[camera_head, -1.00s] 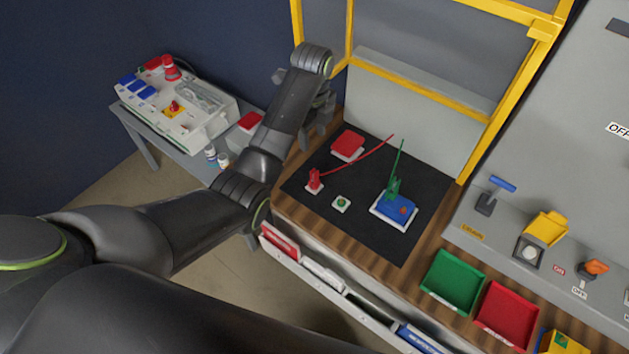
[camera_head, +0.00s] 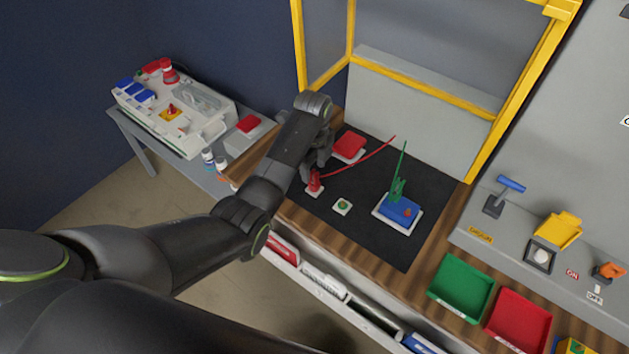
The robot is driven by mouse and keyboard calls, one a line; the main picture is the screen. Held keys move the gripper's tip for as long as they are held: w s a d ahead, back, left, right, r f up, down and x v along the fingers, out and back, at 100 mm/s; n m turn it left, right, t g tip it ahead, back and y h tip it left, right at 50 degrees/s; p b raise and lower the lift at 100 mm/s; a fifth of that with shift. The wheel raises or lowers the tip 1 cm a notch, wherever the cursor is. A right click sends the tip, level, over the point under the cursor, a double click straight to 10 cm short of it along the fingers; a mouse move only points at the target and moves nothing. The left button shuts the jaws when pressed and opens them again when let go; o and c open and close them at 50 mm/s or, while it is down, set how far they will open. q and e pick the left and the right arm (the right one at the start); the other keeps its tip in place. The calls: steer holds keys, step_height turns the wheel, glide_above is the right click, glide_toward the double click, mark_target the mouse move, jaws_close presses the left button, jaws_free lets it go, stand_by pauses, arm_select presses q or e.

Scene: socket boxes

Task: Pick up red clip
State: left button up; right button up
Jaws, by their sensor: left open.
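The red clip (camera_head: 314,183) stands on a small white base on the black mat (camera_head: 367,244), with a thin red wire running from it up to the right. My left gripper (camera_head: 314,167) is open, just above and behind the clip in the picture. Its fingers are dark and partly hidden by my wrist, and I cannot tell whether they touch the clip. My right gripper is not in view.
A green clip (camera_head: 397,190) stands on a blue socket box (camera_head: 399,209). A red socket box (camera_head: 348,146) and a small green button (camera_head: 342,206) also sit on the mat. Yellow frame posts (camera_head: 421,87) rise behind. Green (camera_head: 460,286) and red (camera_head: 518,319) trays lie at the front right.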

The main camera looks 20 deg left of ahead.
mark_target(315, 172)
arm_select(q)
steer(key=shift+d+f+p, duration=0.15)
steer(key=shift+f+p, duration=0.2)
steer(key=shift+f, duration=1.85)
steer(key=shift+c, duration=0.3)
steer(key=c, duration=1)
steer(key=shift+o, duration=0.2)
steer(key=shift+r, duration=0.1)
step_height(315, 172, up, 10)
steer(key=shift+f+b, duration=0.1)
steer(key=shift+b, duration=0.55)
